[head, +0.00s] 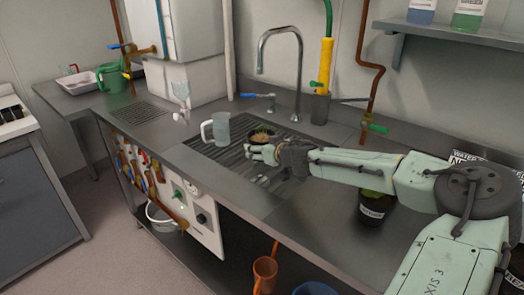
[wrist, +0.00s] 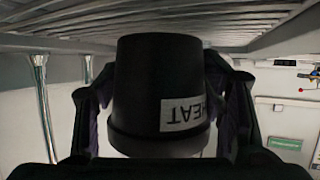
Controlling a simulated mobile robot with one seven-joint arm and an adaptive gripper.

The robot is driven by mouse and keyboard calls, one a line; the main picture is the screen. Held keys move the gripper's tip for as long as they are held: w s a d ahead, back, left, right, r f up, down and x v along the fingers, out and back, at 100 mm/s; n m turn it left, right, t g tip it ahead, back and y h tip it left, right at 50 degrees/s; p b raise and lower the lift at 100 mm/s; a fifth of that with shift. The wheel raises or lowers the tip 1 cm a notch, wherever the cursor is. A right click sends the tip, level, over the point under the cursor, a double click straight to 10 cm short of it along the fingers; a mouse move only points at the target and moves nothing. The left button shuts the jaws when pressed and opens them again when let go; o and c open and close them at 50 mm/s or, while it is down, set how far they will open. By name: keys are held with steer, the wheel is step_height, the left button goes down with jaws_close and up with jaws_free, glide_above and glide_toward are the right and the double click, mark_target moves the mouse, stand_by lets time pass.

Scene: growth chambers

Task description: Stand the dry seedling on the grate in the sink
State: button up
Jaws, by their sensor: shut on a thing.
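The seedling (head: 262,132) is a low, brownish-green tuft in a dark pot (wrist: 160,85). The pot's white label, upside down in the wrist view, reads "...HEAT". My gripper (head: 268,152) is shut around the pot from the near side. The pot looks upright at the grate (head: 228,160), a dark slatted panel in the sink counter. In the wrist view the grate's slats (wrist: 240,35) lie close to the pot's base. I cannot tell whether the base touches them. The gripper hides part of the pot in the head view.
A clear jug (head: 218,127) stands on the grate left of the pot. A tall curved tap (head: 280,32) rises behind. Another dark labelled pot (head: 374,207) with a green plant stands on the counter below my forearm. The counter's front edge has a control panel (head: 195,212) beneath.

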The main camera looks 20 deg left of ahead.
steer(key=shift+f, duration=0.85)
steer(key=shift+f, duration=0.25)
steer(key=o, duration=1.3)
steer(key=shift+s+d+r, duration=0.1)
steer(key=shift+d+r, duration=0.15)
steer(key=b+v, duration=0.1)
steer(key=v, duration=1)
steer(key=shift+s+d+r+b, duration=0.15)
steer(key=shift+s+b, duration=0.1)
steer(key=shift+b, duration=0.15)
